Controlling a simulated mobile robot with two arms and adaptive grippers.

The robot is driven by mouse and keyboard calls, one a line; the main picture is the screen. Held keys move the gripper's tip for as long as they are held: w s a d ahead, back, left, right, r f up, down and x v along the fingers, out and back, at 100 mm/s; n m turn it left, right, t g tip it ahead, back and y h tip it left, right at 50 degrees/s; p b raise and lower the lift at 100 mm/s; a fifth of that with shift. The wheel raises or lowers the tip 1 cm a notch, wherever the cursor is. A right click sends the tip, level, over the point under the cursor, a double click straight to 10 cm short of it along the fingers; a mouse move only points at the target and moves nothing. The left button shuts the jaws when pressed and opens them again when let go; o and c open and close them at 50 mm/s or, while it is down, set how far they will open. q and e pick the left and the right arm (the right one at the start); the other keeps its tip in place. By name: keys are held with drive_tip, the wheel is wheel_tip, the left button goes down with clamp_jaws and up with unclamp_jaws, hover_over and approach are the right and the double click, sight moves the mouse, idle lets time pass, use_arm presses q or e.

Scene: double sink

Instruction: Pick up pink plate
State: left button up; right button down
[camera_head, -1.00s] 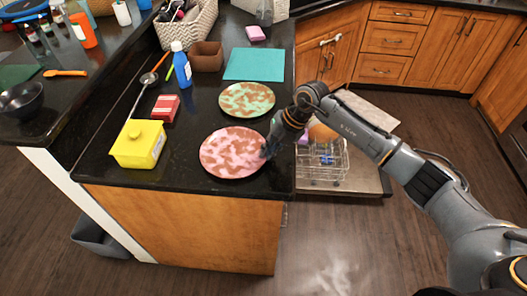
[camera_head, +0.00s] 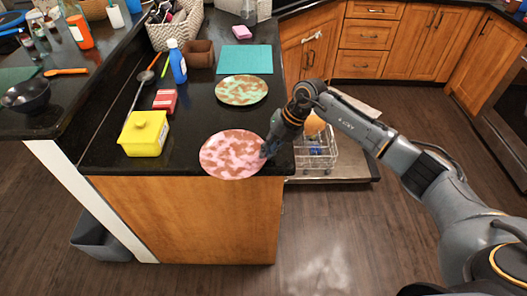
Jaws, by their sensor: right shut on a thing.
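The pink plate (camera_head: 230,155), blotched with brown, is at the front edge of the black counter, its near rim at or just over the edge. I cannot tell whether it is lifted off the counter. My right gripper (camera_head: 268,150) is at the plate's right rim and is shut on it; the fingertips are dark and partly hidden. My left gripper is not in view.
A green plate (camera_head: 241,90) with brown blotches lies behind the pink one. A yellow box (camera_head: 144,134) stands to the left. A teal mat (camera_head: 245,59) lies farther back. A dishwasher rack (camera_head: 317,152) is pulled out right of the counter.

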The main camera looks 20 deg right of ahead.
drive_tip(key=shift+s+f, duration=0.1)
drive_tip(key=shift+s, duration=0.2)
drive_tip(key=c, duration=1.4)
unclamp_jaws()
drive_tip(key=shift+w, duration=0.1)
drive_tip(key=v, duration=1.2)
drive_tip(key=shift+c, duration=0.5)
